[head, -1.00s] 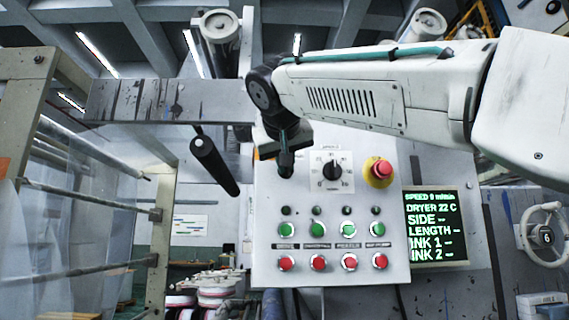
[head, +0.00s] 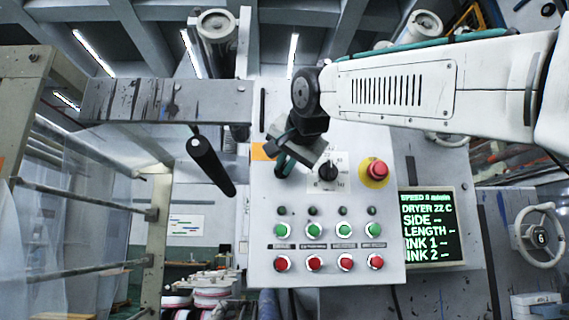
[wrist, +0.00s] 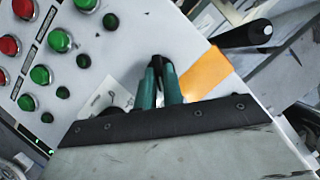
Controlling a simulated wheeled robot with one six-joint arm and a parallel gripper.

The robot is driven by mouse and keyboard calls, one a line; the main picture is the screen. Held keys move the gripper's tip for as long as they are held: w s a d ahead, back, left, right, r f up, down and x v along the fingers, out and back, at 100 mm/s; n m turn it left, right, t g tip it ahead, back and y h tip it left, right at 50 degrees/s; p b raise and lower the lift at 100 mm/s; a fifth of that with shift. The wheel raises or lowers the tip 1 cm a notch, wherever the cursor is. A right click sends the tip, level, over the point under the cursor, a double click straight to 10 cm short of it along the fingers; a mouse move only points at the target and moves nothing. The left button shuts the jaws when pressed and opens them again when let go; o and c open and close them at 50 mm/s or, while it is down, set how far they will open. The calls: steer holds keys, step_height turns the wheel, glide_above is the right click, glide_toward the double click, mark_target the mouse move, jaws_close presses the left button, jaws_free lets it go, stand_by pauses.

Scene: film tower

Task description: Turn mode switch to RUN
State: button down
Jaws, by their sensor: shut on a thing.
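The mode switch (head: 328,172) is a black knob on a white plate, high on the pale control panel (head: 262,225). Its labels are too small to read. My gripper (head: 283,165) is just left of the knob and tilted, its body overlapping the plate's upper left. In the wrist view, my teal fingers (wrist: 159,82) close together on a small dark thing (wrist: 157,62) at their tips, in front of bare panel. I cannot tell what this thing is. The switch is mostly hidden behind the gripper body in the wrist view; only part of the dark knob and white plate shows.
A red emergency button (head: 377,169) on a yellow ring sits right of the switch. Green buttons (head: 313,230) and red buttons (head: 314,263) line the panel below. A screen (head: 431,227) stands at right. A black roller (head: 211,160) juts out left of the panel.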

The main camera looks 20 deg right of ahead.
steer(key=shift+f+m+y, duration=0.2)
steer(key=shift+m+y, duration=0.1)
steer(key=shift+m, duration=0.5)
steer(key=c, duration=1.5)
jaws_free()
steer(key=shift+r+t, duration=0.1)
steer(key=shift+t, duration=0.2)
steer(key=v, duration=0.7)
steer(key=shift+s+r, duration=0.1)
steer(key=shift+s, duration=0.25)
